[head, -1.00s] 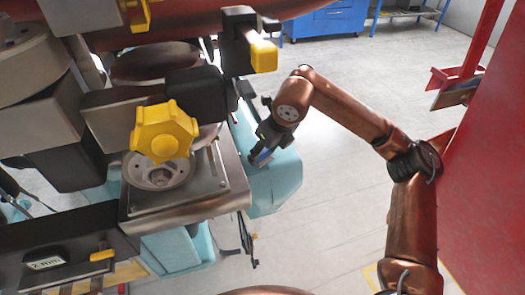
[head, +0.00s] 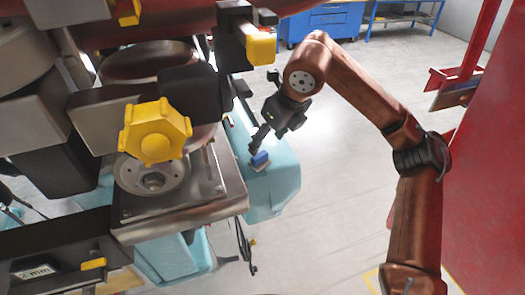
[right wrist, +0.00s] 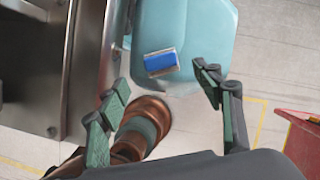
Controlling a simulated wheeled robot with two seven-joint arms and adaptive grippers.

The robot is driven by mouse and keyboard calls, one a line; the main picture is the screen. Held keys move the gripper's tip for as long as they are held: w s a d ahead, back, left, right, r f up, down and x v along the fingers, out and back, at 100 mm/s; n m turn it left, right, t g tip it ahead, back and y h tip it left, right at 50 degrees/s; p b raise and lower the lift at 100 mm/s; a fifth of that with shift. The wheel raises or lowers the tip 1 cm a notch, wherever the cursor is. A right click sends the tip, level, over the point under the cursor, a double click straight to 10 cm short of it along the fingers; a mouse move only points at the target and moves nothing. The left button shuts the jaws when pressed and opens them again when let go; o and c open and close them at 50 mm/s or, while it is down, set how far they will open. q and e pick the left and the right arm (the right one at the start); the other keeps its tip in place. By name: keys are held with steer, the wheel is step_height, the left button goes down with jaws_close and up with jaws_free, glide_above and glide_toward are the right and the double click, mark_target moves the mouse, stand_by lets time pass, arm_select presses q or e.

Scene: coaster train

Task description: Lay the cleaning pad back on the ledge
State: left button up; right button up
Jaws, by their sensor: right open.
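The cleaning pad (head: 260,159) is a small blue block with a pale base. It lies on the teal ledge (head: 272,192) beside the machine, and it also shows in the right wrist view (right wrist: 161,62), flat on the teal surface (right wrist: 190,25). My right gripper (head: 262,135) is above and behind the pad in the head view. In the right wrist view its two green-padded fingers (right wrist: 160,98) are spread wide with nothing between them, and the pad is beyond the fingertips, apart from them. My left gripper is not in view.
A metal plate (head: 232,195) with a yellow knob (head: 155,133) stands left of the ledge. A yellow-ended bar (head: 260,48) juts out above. A red panel (head: 490,170) is at right. The floor (head: 340,200) between is clear.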

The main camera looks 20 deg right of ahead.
steer(key=shift+v, duration=1.45)
stand_by(0.3)
